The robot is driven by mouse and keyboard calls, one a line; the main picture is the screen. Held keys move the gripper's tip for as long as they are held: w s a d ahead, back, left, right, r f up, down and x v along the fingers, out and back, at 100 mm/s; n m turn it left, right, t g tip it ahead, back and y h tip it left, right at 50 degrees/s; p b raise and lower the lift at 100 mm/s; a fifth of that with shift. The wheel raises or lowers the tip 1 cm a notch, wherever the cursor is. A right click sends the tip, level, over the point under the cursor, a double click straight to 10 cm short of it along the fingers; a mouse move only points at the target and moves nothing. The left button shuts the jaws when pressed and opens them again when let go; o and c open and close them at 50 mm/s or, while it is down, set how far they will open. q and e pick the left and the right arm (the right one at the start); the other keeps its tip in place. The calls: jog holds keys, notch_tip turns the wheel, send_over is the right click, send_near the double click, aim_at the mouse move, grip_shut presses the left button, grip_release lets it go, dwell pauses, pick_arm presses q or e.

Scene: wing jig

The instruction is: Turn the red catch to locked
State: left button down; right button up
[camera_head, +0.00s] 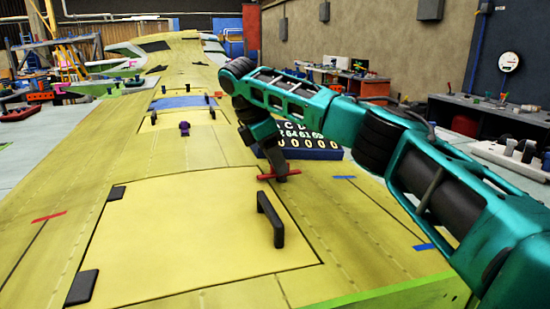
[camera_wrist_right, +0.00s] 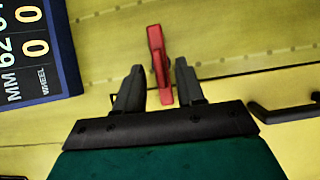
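The red catch (camera_head: 279,175) is a small bar on the yellow wing skin, just beyond the far right part of a yellow hatch panel (camera_head: 190,235). It also shows in the right wrist view (camera_wrist_right: 156,50), running lengthwise between the fingers. My right gripper (camera_head: 279,170) is down at the catch. In the right wrist view its black fingers (camera_wrist_right: 159,66) stand apart on either side of the catch's near part, with a narrow gap showing on each side. The catch's pivot is hard to make out. My left gripper is outside both views.
A black handle (camera_head: 270,219) stands up from the hatch panel near the catch. A dark blue counter box (camera_head: 312,149) with white digits sits just beyond and right of the gripper. A small purple part (camera_head: 184,128) stands farther along the wing.

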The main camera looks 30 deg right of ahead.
jog(key=v, duration=1.3)
jog(key=shift+f, duration=0.15)
dwell(0.3)
